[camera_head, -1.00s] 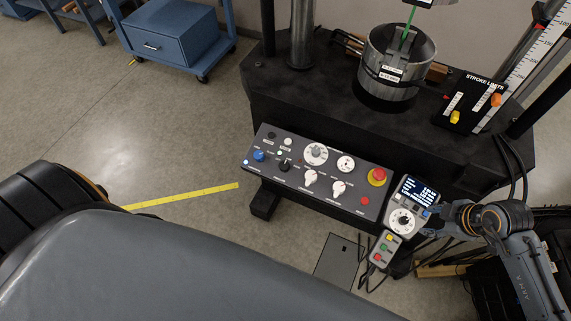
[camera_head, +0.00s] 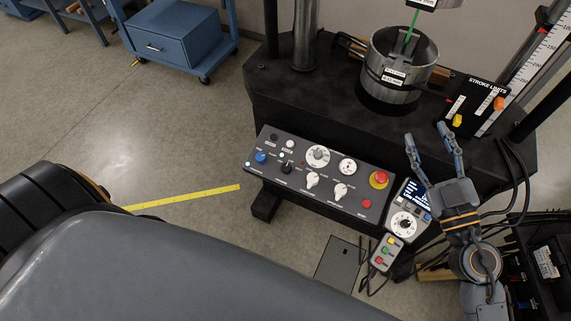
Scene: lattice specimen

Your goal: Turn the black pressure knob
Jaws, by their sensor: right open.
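A small black knob (camera_head: 286,168) sits on the sloped grey control panel (camera_head: 330,204), right of a blue knob (camera_head: 261,157). Its label is too small to read. White-topped knobs (camera_head: 312,179) and a red mushroom button (camera_head: 380,178) are on the same panel. My right gripper (camera_head: 429,133) is open and empty, fingers pointing away from me. It shows to the right of the panel, in front of the black machine base, well apart from the black knob. My left gripper is not in view.
A metal cylinder (camera_head: 383,92) and a stroke-limits plate (camera_head: 463,118) stand on the machine.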

